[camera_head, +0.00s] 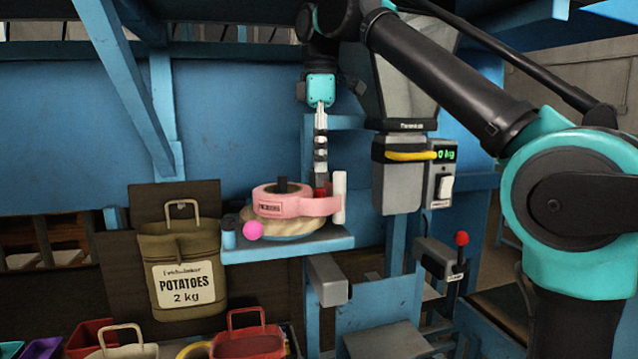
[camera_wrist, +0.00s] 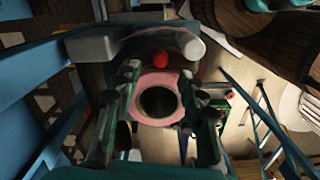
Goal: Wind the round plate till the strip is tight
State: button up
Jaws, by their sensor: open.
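A pale round plate (camera_head: 282,229) lies under a roll of pink strip (camera_head: 283,203) on a blue shelf; a pink ball (camera_head: 253,231) is at its front left edge. The strip leads right from the roll towards a white upright post (camera_head: 340,197). A small red part (camera_head: 320,191) is beside the post. My gripper (camera_head: 320,165) hangs above the right side of the roll, open and empty. In the wrist view its fingers (camera_wrist: 167,90) stand apart, with the pink roll (camera_wrist: 172,82) and its dark centre seen between them. Much of the plate is hidden by the roll.
The blue shelf (camera_head: 290,252) carries the roll. A potato sack (camera_head: 182,265) hangs at the left. A grey machine with a display reading 0 kg (camera_head: 446,155) stands right of the post. A red-knobbed lever (camera_head: 462,240) is lower right. Coloured baskets (camera_head: 247,345) line the bottom.

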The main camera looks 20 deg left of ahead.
jog(key=shift+f, duration=2.95)
jog(key=shift+c, duration=0.3)
jog(key=shift+s, duration=0.1)
grip_shut()
